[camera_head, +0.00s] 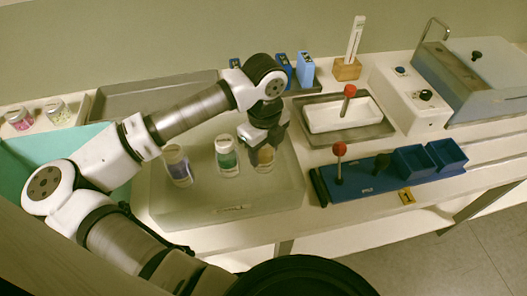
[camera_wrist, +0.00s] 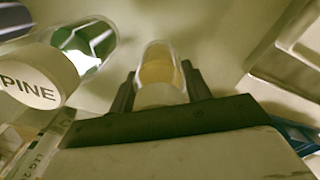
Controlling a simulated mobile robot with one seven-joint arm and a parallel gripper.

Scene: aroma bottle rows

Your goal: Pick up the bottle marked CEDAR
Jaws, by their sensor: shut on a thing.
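A clear bottle with amber contents (camera_head: 265,158) is at the right end of a row on the frosted tray (camera_head: 230,208). My gripper (camera_head: 264,138) comes down on it from above. In the wrist view my gripper (camera_wrist: 158,82) has one finger on each side of the amber bottle (camera_wrist: 158,66) and is shut on it. Its cap marking cannot be read, so I cannot tell whether it says CEDAR. I cannot tell whether it is clear of the tray. A green bottle (camera_head: 227,160) stands just left; its white cap reads PINE in the wrist view (camera_wrist: 38,85).
A purple bottle (camera_head: 179,168) stands farther left on the tray. Right of the tray are a blue rack (camera_head: 365,188) with a red-knobbed rod and a white dish (camera_head: 343,114) in a metal tray. Two jars (camera_head: 57,111) stand at the far left.

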